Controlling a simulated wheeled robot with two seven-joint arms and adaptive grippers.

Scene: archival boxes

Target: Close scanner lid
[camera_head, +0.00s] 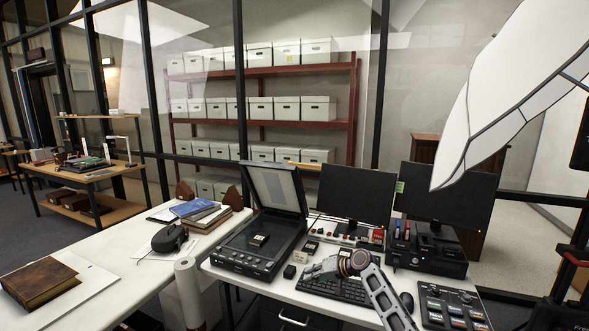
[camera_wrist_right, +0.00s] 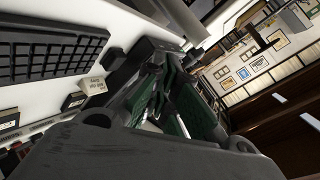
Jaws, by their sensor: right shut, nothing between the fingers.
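The scanner (camera_head: 233,264) is a black flatbed at the left end of the white desk. Its lid (camera_head: 297,203) stands raised at the back, tilted open, with a pale inner panel. My right gripper (camera_head: 310,271) is right of the scanner, over the desk by the keyboard, apart from the lid. It is shut and empty. In the right wrist view its dark fingers (camera_wrist_right: 155,100) with green pads show close together; the scanner is not clear there. My left gripper is out of view.
The keyboard (camera_head: 345,288) lies beneath my right arm, with small boxes (camera_head: 308,247) near it. Two monitors (camera_head: 357,193) stand behind. A paper roll (camera_head: 187,285) stands left of the scanner. Books (camera_head: 200,212) lie on the left table.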

